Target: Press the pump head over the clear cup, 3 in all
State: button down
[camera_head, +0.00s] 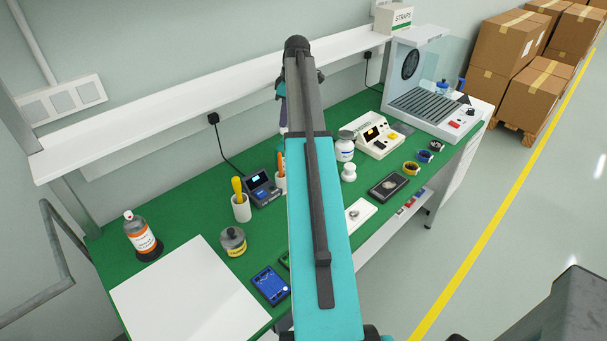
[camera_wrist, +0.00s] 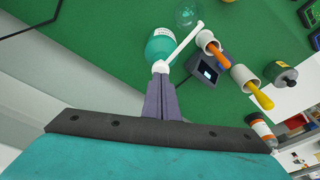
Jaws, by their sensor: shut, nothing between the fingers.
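In the wrist view, a teal bottle (camera_wrist: 159,48) with a pale label stands on the green bench. Its white pump head (camera_wrist: 161,67) has a long spout reaching up and right toward the clear cup (camera_wrist: 188,13), which stands beyond the bottle. My gripper (camera_wrist: 160,78) is shut and empty, its fingertips at the pump head in the picture. I cannot tell whether they touch it.
White cups with an orange-handled tool (camera_wrist: 218,55) and a yellow-handled tool (camera_wrist: 258,94) stand close to the bottle, with a small display unit (camera_wrist: 205,72). A shelf (camera_head: 200,95) runs above the bench's back. A white mat (camera_head: 190,295) lies clear at front left.

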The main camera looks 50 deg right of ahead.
jog(key=shift+f+b, duration=0.4)
jog(key=shift+f, duration=0.85)
jog(key=shift+r+p, duration=0.65)
jog(key=shift+r, duration=0.6)
notch_tip(320, 180, up, 6)
jog(key=p, duration=0.3)
dwell(0.8)
jog(key=shift+s, duration=0.1)
dwell(0.4)
